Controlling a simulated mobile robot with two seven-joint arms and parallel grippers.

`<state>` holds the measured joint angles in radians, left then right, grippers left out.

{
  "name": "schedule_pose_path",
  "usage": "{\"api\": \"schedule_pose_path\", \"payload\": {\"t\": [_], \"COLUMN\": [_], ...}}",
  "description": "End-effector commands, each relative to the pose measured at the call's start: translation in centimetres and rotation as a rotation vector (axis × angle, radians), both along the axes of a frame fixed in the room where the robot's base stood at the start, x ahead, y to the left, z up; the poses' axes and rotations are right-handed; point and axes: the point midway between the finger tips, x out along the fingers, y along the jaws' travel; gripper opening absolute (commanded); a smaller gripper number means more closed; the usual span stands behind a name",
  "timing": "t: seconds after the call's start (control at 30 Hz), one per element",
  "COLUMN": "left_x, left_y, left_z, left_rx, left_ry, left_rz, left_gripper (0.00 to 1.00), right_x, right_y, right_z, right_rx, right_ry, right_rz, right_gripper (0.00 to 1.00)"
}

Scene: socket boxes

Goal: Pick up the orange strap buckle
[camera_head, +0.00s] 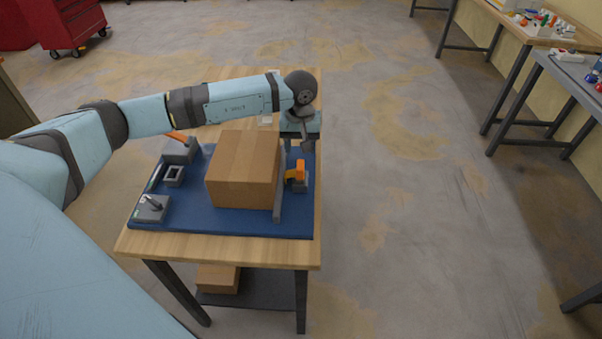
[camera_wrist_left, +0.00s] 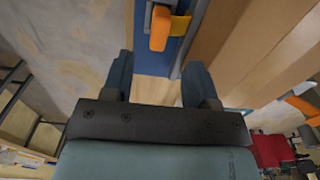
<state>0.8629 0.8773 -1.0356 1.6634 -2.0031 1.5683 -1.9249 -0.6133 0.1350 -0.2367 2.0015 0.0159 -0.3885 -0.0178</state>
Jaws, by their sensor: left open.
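The orange strap buckle (camera_head: 297,172) sits in a grey holder at the right side of the blue board, right of the cardboard box. In the left wrist view the orange buckle (camera_wrist_left: 160,28) shows at the top, just beyond the fingertips. My left gripper (camera_head: 299,143) is behind and above the buckle in the head view, pointing down. In the left wrist view its two fingers (camera_wrist_left: 158,75) are spread apart with nothing between them. The buckle is apart from the fingers. My right gripper does not show.
A cardboard box (camera_head: 240,165) stands on the blue board (camera_head: 225,222), with a grey upright plate (camera_head: 280,190) between it and the buckle. Grey fixtures (camera_head: 150,208) stand at the left. The wooden table (camera_head: 215,249) ends close to the board's right edge; open floor lies beyond.

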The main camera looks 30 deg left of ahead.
Motion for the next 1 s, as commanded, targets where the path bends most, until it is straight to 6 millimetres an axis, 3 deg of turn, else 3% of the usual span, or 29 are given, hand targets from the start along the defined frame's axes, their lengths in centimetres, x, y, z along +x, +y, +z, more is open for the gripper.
{"api": "schedule_pose_path", "payload": {"t": [0.1,0.37,0.63,0.97,1.0], "left_x": [0.0,0.0,0.2,0.2,0.2], "left_y": [-0.1,0.0,0.2,0.3,0.3], "left_z": [-2.0,-4.0,-7.8,-8.6,-8.6], "left_rx": [-0.002,-0.002,-0.002,-0.002,-0.002], "left_ry": [0.003,0.001,0.001,0.0,0.0], "left_rz": [0.001,0.001,0.0,0.0,0.0], "left_gripper": [0.53,0.53,0.53,0.53,0.44], "right_x": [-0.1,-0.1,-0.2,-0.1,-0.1], "right_y": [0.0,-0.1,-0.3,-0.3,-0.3], "right_z": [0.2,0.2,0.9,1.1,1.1], "right_rx": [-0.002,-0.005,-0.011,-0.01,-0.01], "right_ry": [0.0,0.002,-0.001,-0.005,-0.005], "right_rz": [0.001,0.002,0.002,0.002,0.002], "right_gripper": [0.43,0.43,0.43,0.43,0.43]}}
